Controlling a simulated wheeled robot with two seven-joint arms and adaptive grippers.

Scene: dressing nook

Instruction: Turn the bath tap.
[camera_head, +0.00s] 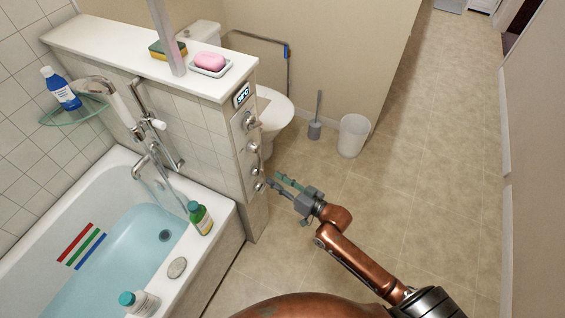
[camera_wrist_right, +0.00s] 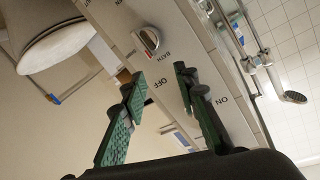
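The bath tap (camera_wrist_right: 148,40) is a small round metal knob on a pale panel in the right wrist view, with the word BATH beside it. ON and OFF labels are also printed on this panel. In the head view the panel (camera_head: 242,143) is the end face of the tiled half wall and carries several metal knobs; I cannot tell there which is labelled BATH. My right gripper (camera_head: 273,182) is close to the lower knobs. In the wrist view its green-padded fingers (camera_wrist_right: 157,92) are spread, with nothing held between them. My left gripper is out of view.
The filled bathtub (camera_head: 222,203) stands left of the panel, with bottles on its rim. A toilet (camera_head: 277,112), a brush (camera_head: 315,128) and a white bin (camera_head: 353,135) are behind. A soap dish (camera_head: 210,70) sits on the ledge. The floor on the right is clear.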

